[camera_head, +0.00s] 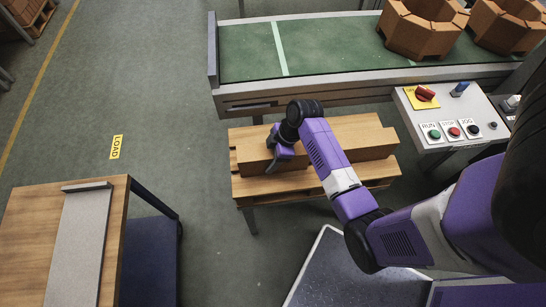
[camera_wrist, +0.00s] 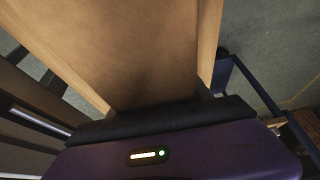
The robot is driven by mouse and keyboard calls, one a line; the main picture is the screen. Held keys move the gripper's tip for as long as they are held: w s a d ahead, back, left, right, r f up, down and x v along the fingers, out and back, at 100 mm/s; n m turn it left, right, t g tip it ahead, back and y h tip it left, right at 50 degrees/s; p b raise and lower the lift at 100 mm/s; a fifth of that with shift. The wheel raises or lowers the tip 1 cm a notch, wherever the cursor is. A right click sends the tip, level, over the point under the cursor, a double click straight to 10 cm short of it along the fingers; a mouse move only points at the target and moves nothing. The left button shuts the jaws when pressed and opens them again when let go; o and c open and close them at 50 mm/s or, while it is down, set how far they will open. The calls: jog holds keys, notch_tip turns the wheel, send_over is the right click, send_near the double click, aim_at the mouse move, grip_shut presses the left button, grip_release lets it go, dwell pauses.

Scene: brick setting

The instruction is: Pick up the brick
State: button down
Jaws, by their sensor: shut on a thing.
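The brick is a long brown block (camera_head: 365,150) on a low wooden table (camera_head: 330,184) in the head view. It lies lengthwise from left to right. My gripper (camera_head: 279,160) is at the left part of the brick, reaching down from above, and is shut on it. My arm and gripper hide part of its middle and left side. In the wrist view the brick's brown face (camera_wrist: 140,50) fills the upper middle, close to my gripper's dark edge. The fingertips are hidden there. I cannot tell whether the brick is lifted off the table.
A green conveyor (camera_head: 340,48) runs behind the table, carrying brown ring-shaped blocks (camera_head: 422,32). A control panel (camera_head: 452,118) with buttons stands at right. A wooden bench (camera_head: 28,225) with a grey plate (camera_head: 80,245) is at lower left. The floor between is clear.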

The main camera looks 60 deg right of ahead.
notch_tip(320, 180, up, 20)
jog(key=p, duration=0.2)
jog(key=shift+w+p, duration=0.15)
jog(key=shift+p, duration=0.25)
